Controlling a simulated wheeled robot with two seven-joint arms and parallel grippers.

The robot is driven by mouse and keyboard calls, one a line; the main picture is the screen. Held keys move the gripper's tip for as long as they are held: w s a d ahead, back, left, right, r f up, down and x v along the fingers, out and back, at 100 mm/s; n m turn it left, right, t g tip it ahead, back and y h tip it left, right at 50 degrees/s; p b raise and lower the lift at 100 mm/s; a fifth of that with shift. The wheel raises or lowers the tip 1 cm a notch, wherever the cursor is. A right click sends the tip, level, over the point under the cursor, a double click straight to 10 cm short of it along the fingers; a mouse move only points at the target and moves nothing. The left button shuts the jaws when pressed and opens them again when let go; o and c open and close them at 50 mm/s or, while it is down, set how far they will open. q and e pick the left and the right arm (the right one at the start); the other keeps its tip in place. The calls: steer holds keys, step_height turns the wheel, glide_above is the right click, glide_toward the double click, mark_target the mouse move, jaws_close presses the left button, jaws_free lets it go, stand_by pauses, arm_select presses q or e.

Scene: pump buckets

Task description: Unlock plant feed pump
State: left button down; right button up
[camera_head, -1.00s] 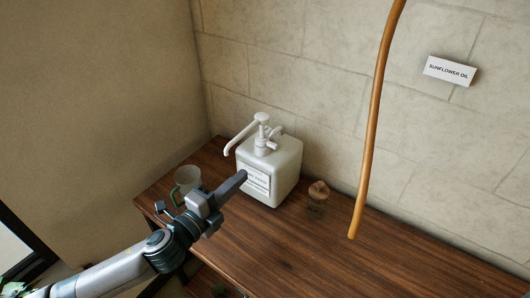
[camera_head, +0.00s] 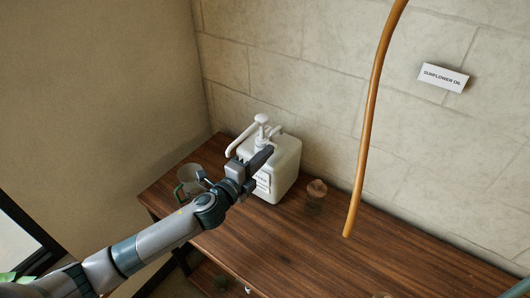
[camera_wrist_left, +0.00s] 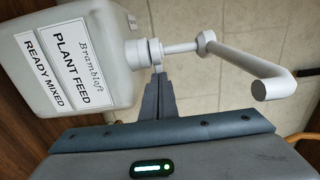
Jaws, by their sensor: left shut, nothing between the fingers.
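The plant feed container (camera_head: 285,165) is a white, boxy jug standing upright on the wooden table by the wall. Its white pump (camera_head: 262,122) has a spout pointing left. My left gripper (camera_head: 268,152) is shut and empty, in front of the pump's base. In the left wrist view, the container (camera_wrist_left: 60,60) reads "Brambloft Plant Feed Ready Mixed". There the closed fingers (camera_wrist_left: 158,82) point at the pump collar (camera_wrist_left: 143,53) and overlap its edge; I cannot tell if they touch. The pump's side piece, visible earlier, is largely hidden behind the gripper. My right gripper is out of view.
A clear cup with a green handle (camera_head: 190,178) stands left of the container, close to my left arm. A small tan-topped jar (camera_head: 316,194) stands right of it. An orange hose (camera_head: 368,125) hangs further right. The table (camera_head: 320,255) is clear at front right.

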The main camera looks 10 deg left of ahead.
arm_select(q)
steer(key=shift+w+d+n+t+y, duration=0.1)
steer(key=shift+d+n+t+y, duration=0.2)
steer(key=shift+n+y, duration=0.35)
stand_by(0.3)
steer(key=shift+w+d+n+t+y, duration=0.15)
steer(key=shift+d+n+y, duration=0.2)
steer(key=shift+y, duration=0.4)
steer(key=shift+w+d+n+t+y, duration=0.15)
steer(key=shift+n+y, duration=0.25)
steer(key=shift+y, duration=0.3)
steer(key=n+y, duration=0.1)
steer(key=n+y+b, duration=0.1)
steer(key=y, duration=0.1)
steer(key=w+d+n+y, duration=0.1)
steer(key=y, duration=0.1)
steer(key=shift+f+b, duration=0.1)
steer(key=shift+b, duration=0.25)
steer(key=shift+w+d+b, duration=0.3)
steer(key=shift+w, duration=0.2)
steer(key=shift+w+d, duration=0.3)
steer(key=shift+w, duration=0.55)
steer(key=shift+w+b, duration=0.35)
steer(key=shift+w, duration=0.9)
steer(key=shift+a, duration=0.1)
